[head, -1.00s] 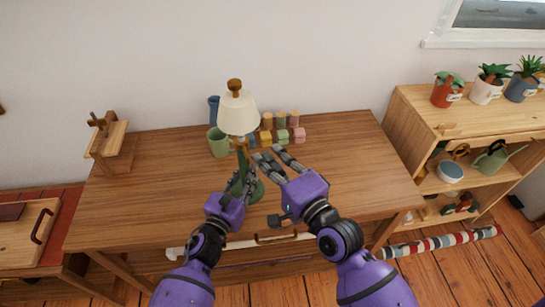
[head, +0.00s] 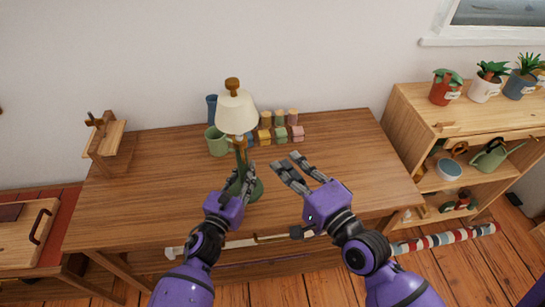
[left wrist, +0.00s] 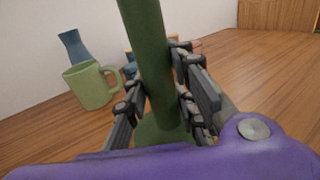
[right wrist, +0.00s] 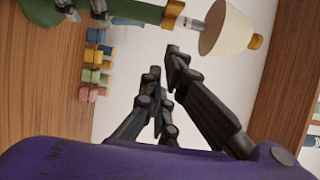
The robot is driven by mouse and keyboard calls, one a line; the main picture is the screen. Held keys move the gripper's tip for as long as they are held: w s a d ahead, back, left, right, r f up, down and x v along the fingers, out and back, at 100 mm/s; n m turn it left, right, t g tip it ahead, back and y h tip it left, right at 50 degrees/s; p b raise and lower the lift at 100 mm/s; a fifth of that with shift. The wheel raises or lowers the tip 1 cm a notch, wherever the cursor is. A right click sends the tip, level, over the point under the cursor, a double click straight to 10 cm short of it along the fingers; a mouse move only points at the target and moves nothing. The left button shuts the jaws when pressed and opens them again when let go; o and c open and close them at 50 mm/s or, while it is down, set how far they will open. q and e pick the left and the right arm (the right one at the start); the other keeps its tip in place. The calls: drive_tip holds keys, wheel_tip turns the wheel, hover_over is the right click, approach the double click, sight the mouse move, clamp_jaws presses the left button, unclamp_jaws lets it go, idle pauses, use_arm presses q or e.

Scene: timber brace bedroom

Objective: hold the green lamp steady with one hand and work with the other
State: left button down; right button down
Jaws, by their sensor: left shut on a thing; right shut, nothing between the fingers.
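The green lamp (head: 236,112) stands upright on the desk, with a cream shade, a brown top knob and a round green base. My left gripper (head: 244,172) is shut on its stem; the left wrist view shows fingers on both sides of the green stem (left wrist: 147,50). My right gripper (head: 286,161) is shut and empty, above the desk to the right of the lamp and apart from it. In the right wrist view the lamp's shade (right wrist: 228,28) lies beyond the fingertips, with a pale metallic part between it and a brown collar.
A green mug (head: 216,141) and a blue vase (head: 212,107) stand behind the lamp, left of several small coloured blocks (head: 281,134). A wooden stand (head: 105,142) is at the desk's left end. The desk's right side (head: 355,160) is clear.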

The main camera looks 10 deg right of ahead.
use_arm(q)
drive_tip(key=shift+a, duration=0.1)
use_arm(e)
drive_tip(key=v, duration=0.6)
drive_tip(key=shift+s, duration=0.35)
drive_tip(key=shift+a, duration=0.15)
use_arm(q)
drive_tip(key=c, duration=1.4)
unclamp_jaws()
drive_tip(key=shift+o, duration=0.2)
